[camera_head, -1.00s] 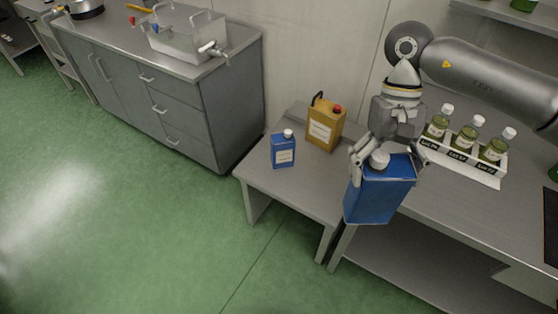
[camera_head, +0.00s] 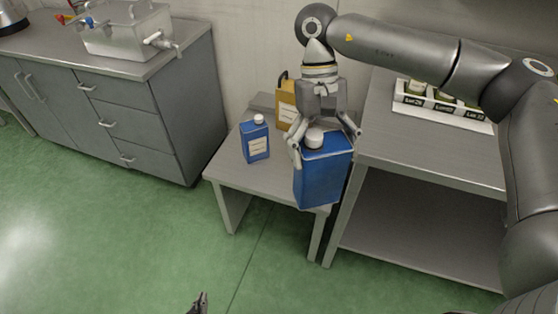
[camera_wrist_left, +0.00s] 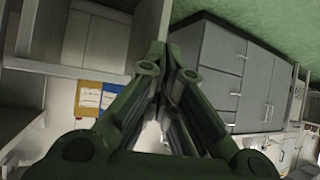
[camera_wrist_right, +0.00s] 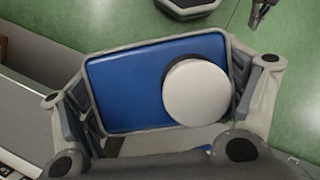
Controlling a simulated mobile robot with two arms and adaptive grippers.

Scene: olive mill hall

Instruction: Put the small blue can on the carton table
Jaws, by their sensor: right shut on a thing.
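My right gripper (camera_head: 325,148) is shut on a blue can (camera_head: 322,184) with a white cap, held upright in front of the low grey table's right front part. In the right wrist view the can's blue top (camera_wrist_right: 125,85) sits between both fingers. A second blue can (camera_head: 255,142), with a white cap and label, stands on the low grey table (camera_head: 225,168); it looks smaller in the picture. I cannot tell which table is the carton table. My left gripper (camera_head: 200,302) shows only its tip at the bottom; in the left wrist view its fingers (camera_wrist_left: 168,62) are together and empty.
A yellow can (camera_head: 287,103) stands behind the blue ones, partly hidden by my right gripper. A taller table (camera_head: 430,150) at right carries a white bottle rack (camera_head: 440,110). A grey cabinet (camera_head: 130,125) with a metal basin (camera_head: 128,38) stands at left. Green floor is open in front.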

